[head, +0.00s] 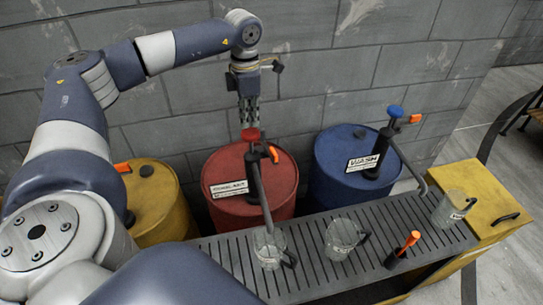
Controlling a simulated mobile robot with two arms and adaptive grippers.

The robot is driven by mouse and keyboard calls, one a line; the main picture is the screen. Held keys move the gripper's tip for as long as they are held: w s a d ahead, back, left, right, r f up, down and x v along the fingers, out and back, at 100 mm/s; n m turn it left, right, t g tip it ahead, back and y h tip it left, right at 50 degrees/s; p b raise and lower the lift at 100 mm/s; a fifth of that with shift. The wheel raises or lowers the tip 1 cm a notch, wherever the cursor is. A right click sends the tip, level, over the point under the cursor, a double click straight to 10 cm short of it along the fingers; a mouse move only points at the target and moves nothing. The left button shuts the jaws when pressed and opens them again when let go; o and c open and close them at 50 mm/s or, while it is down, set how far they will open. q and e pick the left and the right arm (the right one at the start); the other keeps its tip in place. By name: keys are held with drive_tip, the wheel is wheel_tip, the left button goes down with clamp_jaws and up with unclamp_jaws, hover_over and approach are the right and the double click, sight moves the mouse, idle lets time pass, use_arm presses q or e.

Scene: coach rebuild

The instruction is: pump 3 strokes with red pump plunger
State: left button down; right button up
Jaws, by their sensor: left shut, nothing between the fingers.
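The red pump plunger (250,134) is a round red knob on top of the dark pump of the red drum (225,178). A spout runs from this pump down toward a clear mug (268,246) on the slatted rack. My left gripper (249,118) points down with its fingers shut, directly above the red knob. Its tips look very close to the knob; I cannot tell whether they touch it. Nothing shows between the fingers. My right gripper is not in view.
A blue drum (330,150) labelled WASH with a blue plunger (395,111) stands to the right. A yellow drum (160,215) is partly behind my left arm. The slatted rack (300,285) also bears clear mugs (341,237) and an orange-tipped black handle (403,249). A grey wall stands behind.

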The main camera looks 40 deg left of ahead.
sight(250, 131)
use_arm(q)
drive_tip(key=shift+f, duration=0.15)
idle(0.3)
drive_tip(key=shift+f+b, duration=0.9)
drive_tip(key=shift+f, duration=0.4)
drive_tip(key=shift+s+f+b, duration=0.1)
drive_tip(key=shift+f+b, duration=1.05)
drive_tip(key=shift+f, duration=0.8)
drive_tip(key=shift+d+f+b, duration=0.1)
drive_tip(key=shift+f+b, duration=0.2)
drive_tip(key=shift+f, duration=0.2)
drive_tip(key=shift+r+p, duration=2.85)
drive_tip(key=shift+r, duration=1)
drive_tip(key=shift+f, duration=0.2)
